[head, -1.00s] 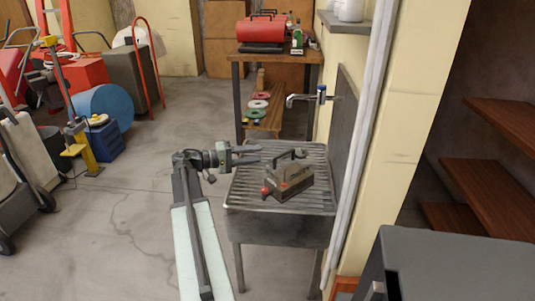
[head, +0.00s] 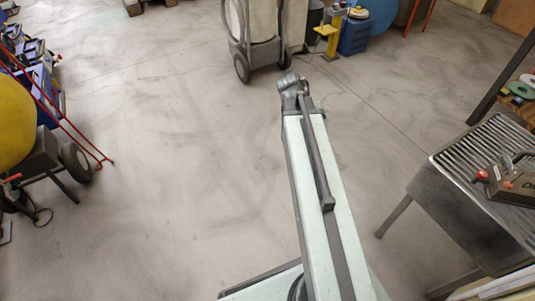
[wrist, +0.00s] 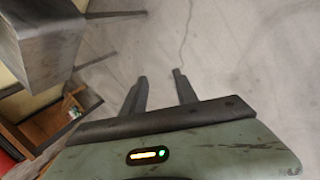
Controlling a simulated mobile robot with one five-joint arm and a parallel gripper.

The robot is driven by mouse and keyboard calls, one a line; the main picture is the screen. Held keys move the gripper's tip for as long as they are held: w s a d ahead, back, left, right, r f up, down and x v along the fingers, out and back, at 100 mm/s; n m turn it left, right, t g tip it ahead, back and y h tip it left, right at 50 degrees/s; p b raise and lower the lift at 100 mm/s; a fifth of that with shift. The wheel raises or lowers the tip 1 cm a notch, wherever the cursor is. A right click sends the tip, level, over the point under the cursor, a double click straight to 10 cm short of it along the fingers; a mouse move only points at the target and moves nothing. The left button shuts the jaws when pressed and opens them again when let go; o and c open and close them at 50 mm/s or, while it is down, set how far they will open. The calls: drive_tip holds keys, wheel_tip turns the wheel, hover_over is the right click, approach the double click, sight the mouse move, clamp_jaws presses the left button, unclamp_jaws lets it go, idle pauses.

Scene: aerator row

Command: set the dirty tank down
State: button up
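A dark grey tank (head: 515,187) with a carry handle and red knobs sits upright on the ribbed metal sink top (head: 445,163) at the right of the head view. Its right side is cut off by the frame edge, and so is the lettering on it. My gripper (wrist: 160,75) is open in the wrist view, with only bare floor between its fingers. It is apart from the tank. In the head view the end of my arm (head: 291,83) is over open floor, left of the sink; the fingers are not clear there. The tank is not seen in the wrist view.
The sink's grey side (wrist: 40,42) and a wooden shelf unit (wrist: 45,125) are at the left of the wrist view. A wheeled cart (head: 255,40) and a blue box (head: 355,36) stand at the back. A yellow-drummed machine (head: 15,115) is at left. Mid-floor is clear.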

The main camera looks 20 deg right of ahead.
drive_tip(key=w+a+f+n+t+y, duration=0.1)
drive_tip(key=a+n+y, duration=0.1)
drive_tip(key=a, duration=1.2)
drive_tip(key=w+a+f+n+t+y, duration=0.1)
drive_tip(key=w+a+n+y, duration=0.1)
drive_tip(key=a, duration=1.2)
drive_tip(key=shift+f+y, duration=0.4)
drive_tip(key=shift+y, duration=0.2)
drive_tip(key=shift+d, duration=0.1)
